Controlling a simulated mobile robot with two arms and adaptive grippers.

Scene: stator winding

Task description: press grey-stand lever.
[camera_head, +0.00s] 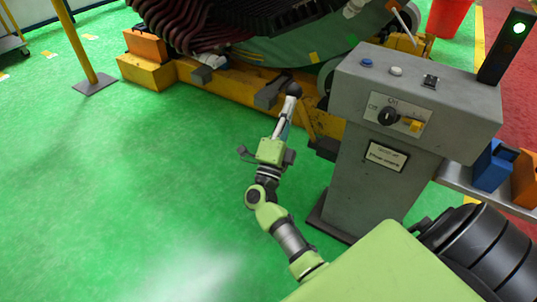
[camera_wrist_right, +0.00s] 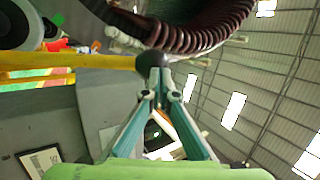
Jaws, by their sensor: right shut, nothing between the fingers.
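The grey stand (camera_head: 384,150) is right of centre in the head view. Its lever (camera_head: 307,122) is a yellow bar with a black ball knob (camera_head: 294,88), sticking out on the stand's left side. In the right wrist view the yellow bar (camera_wrist_right: 70,61) comes in from the left and ends at the black knob (camera_wrist_right: 155,60). My right gripper (camera_head: 289,103) is shut and empty, with its fingertips (camera_wrist_right: 160,78) right at the knob. They overlap the knob in the picture; I cannot tell whether they touch it. My left gripper is out of view.
The stator with dark red coils (camera_head: 190,22) sits on a yellow base (camera_head: 235,88) behind the lever. Blue and orange bins are at the right. Green floor at left is clear.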

